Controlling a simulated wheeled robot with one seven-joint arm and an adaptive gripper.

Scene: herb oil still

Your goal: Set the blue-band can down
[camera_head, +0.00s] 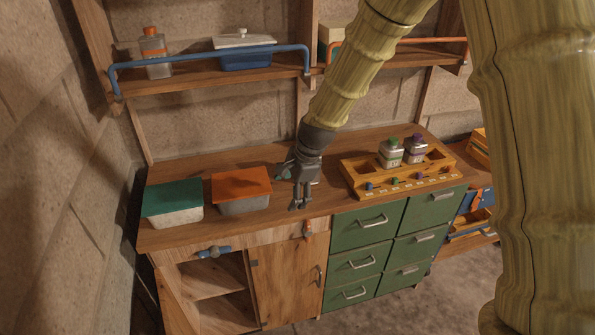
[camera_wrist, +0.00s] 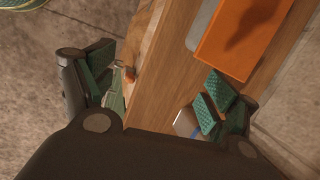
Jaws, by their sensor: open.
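My gripper (camera_head: 299,195) is above the front part of the wooden counter, right of the orange-lidded box. In the wrist view my gripper (camera_wrist: 158,84) has its green-padded fingers wide apart, with bare wood and the counter's front edge between them. A small pale thing with a blue edge (camera_wrist: 185,122) shows beside the right finger and is mostly hidden by it. It may be the blue-band can, but I cannot tell for sure. A wooden rack (camera_head: 354,181) on the right holds a green-band bottle (camera_head: 390,154) and a purple-band bottle (camera_head: 414,149).
A green-lidded box (camera_head: 172,197) and an orange-lidded box (camera_head: 240,184) stand left on the counter (camera_head: 275,217). Above is a shelf with a blue rail (camera_head: 210,57), an orange-capped bottle (camera_head: 155,54) and a blue dish (camera_head: 245,56). Green drawers (camera_head: 356,263) are below.

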